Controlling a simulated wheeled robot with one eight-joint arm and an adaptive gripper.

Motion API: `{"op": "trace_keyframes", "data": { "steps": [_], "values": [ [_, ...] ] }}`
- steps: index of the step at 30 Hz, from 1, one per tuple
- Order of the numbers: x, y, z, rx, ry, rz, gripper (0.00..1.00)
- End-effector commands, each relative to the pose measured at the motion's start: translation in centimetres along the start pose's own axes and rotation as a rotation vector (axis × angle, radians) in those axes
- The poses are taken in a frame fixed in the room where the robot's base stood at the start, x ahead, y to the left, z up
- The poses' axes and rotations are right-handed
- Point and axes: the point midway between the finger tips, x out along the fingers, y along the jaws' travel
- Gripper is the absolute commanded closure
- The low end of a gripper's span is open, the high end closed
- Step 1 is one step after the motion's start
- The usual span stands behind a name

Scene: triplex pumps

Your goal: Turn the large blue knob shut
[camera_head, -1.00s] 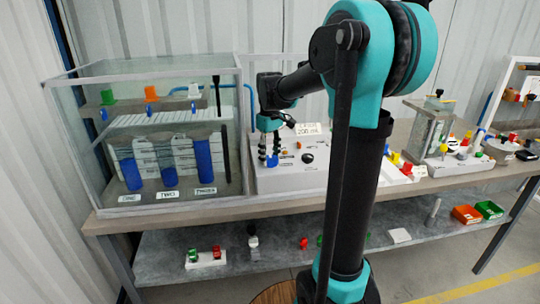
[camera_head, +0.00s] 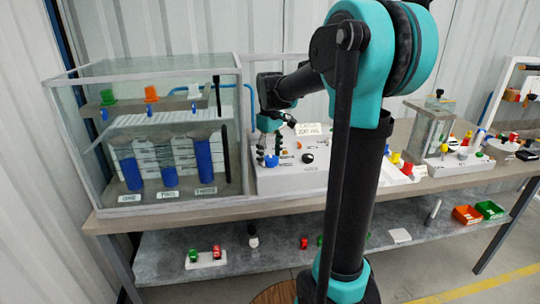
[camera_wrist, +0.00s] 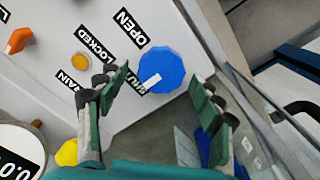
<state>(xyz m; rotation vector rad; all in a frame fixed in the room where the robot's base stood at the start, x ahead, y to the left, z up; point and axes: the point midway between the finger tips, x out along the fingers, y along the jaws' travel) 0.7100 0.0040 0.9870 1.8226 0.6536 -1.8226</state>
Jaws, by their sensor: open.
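The large blue knob (camera_wrist: 168,66) sits on the white panel in the wrist view. Its white pointer is turned toward the lower left, at the SHUT label (camera_wrist: 128,92); the OPEN label (camera_wrist: 130,28) is above it. The knob (camera_head: 271,161) also shows in the head view, at the left of the panel. My gripper (camera_wrist: 160,78) is open, with one green-padded finger on each side of the knob in the wrist view. In the head view my gripper (camera_head: 270,149) points down over the knob. I cannot tell whether the fingers touch it.
A glass tank (camera_head: 72,140) with blue columns stands just left of the panel. In the wrist view its edge (camera_wrist: 235,85) runs close to the right finger. An orange button (camera_wrist: 82,61), an orange knob (camera_wrist: 18,41) and a yellow knob (camera_wrist: 67,153) lie to the left.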

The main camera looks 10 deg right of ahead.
Motion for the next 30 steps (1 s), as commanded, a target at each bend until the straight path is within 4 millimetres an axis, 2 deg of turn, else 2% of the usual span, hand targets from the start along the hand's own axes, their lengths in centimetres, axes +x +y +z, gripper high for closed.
{"op": "trace_keyframes", "data": {
  "steps": [5,8,21,25,30],
  "values": [
    [-0.3,0.0,0.0,0.0,0.0,0.0,0.34],
    [-1.2,0.0,0.0,0.0,0.0,0.0,0.34],
    [-9.6,0.0,0.0,0.0,0.0,0.0,0.34],
    [-11.1,0.0,0.0,0.0,0.0,0.0,0.34],
    [-11.9,0.0,0.0,0.0,0.0,0.0,0.34]
  ]
}}
